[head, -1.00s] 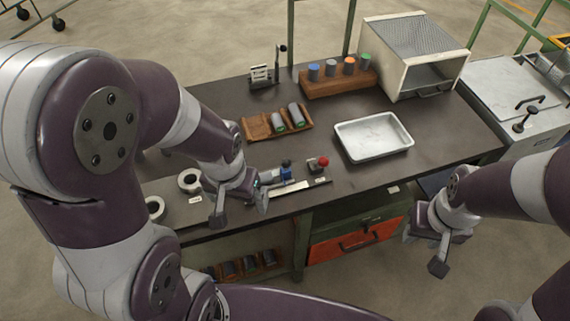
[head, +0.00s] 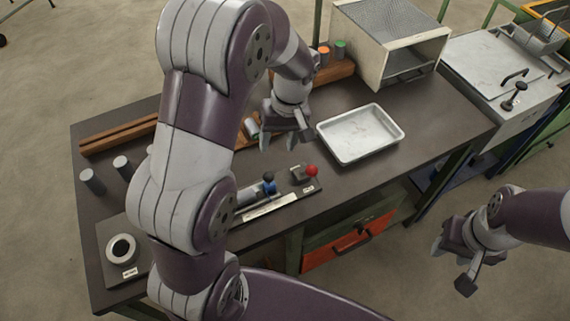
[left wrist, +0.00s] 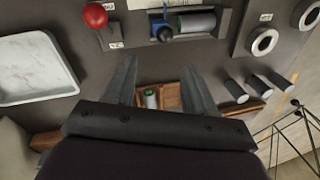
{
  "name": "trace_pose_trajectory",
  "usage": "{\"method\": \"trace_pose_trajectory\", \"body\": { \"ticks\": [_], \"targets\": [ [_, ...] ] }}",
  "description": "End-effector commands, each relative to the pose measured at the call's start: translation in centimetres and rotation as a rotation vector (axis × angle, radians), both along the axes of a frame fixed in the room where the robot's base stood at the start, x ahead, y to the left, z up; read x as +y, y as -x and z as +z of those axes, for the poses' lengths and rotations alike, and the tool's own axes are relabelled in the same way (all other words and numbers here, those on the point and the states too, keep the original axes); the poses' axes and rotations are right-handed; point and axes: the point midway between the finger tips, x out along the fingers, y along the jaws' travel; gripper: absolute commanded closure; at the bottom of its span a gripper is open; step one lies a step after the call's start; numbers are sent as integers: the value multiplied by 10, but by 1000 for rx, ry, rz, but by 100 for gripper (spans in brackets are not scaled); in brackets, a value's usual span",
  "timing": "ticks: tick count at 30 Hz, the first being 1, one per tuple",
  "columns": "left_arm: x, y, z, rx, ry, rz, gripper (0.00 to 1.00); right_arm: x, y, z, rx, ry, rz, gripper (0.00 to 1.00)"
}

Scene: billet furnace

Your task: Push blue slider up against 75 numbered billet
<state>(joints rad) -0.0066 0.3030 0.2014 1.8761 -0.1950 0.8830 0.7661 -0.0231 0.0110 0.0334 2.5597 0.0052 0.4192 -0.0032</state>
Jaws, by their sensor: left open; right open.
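The blue slider (head: 268,183) stands on the measuring fixture near the front edge of the bench; it shows in the left wrist view (left wrist: 163,31). A grey billet (left wrist: 193,22) lies in the fixture right beside the slider; whether they touch is unclear, and its number cannot be read. In the head view my left arm partly covers the fixture. My left gripper (head: 280,145) is open and empty, behind the fixture and apart from the slider; its fingers (left wrist: 160,90) point over the brown rack. My right gripper (head: 452,265) is open and empty off the bench's front right.
A red knob device (head: 311,172) stands right of the slider. A white tray (head: 362,112) lies to the right. A brown rack (left wrist: 172,97) with a green-ended billet is below the left fingers. Several billets stand at left in the head view; a white furnace box (head: 376,72) is behind.

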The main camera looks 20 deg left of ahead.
Motion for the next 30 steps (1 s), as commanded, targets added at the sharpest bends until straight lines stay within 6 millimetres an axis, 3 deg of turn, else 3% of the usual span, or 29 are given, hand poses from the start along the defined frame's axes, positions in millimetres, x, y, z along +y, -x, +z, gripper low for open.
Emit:
{"method": "trace_pose_trajectory", "body": {
  "ticks": [5,12,18,22,30],
  "targets": [
    [3,5,-14,8,-7,46,45,0,0,2,0,0,0,57],
    [11,14,-73,10,-5,44,45,0,0,8,0,0,0,57],
    [17,18,-112,6,-6,43,45,0,0,11,0,0,0,57],
    [19,19,-123,4,-5,41,45,0,0,11,0,0,0,57],
    [19,19,-125,2,-5,42,45,0,0,11,0,0,0,57]
  ]
}}
